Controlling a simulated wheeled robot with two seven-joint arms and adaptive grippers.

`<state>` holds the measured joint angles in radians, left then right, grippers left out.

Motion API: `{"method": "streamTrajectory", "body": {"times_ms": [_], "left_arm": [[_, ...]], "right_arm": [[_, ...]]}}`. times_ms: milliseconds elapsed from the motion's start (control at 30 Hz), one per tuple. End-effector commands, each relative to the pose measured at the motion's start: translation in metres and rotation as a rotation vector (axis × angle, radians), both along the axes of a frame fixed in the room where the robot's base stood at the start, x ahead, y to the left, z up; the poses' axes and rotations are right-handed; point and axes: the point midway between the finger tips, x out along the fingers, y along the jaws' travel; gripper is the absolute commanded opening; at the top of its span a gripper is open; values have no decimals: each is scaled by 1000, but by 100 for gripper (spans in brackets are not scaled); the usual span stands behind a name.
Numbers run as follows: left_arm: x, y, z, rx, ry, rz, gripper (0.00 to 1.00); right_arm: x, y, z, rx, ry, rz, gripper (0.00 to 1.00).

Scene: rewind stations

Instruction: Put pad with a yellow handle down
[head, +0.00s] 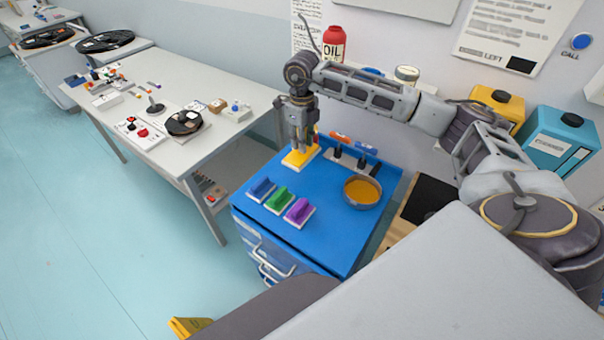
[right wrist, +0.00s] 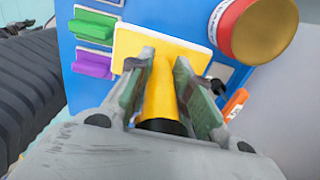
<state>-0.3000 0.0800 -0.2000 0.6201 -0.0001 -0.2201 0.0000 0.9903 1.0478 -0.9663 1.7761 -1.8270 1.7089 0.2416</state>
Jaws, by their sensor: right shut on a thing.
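My right gripper (head: 301,143) is shut on the yellow handle of a pad (head: 300,158) at the back left corner of the blue cabinet top (head: 325,232). In the right wrist view the yellow handle (right wrist: 160,88) stands between the two fingers (right wrist: 160,80), with the pad's flat yellow face (right wrist: 135,42) beyond. The pad is level with the top or very close above it; I cannot tell if it touches. My left gripper is not in view.
Blue (head: 261,189), green (head: 279,200) and purple (head: 299,211) handled pads stand in a row along the cabinet's left front. A pan of orange liquid (head: 362,191) is right of them. A red oil bottle (head: 334,43) stands behind. A white bench (head: 160,120) is left.

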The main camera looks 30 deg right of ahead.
Motion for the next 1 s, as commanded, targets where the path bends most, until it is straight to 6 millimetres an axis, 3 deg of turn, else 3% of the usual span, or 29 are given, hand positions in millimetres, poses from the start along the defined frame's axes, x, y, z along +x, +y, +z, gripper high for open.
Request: {"method": "streamTrajectory", "body": {"times_ms": [500, 1000], "left_arm": [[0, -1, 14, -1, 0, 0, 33], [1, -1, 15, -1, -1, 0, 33]], "right_arm": [[0, 0, -56, 0, 1, -1, 0], [0, 0, -65, 1, 1, 0, 0]]}}
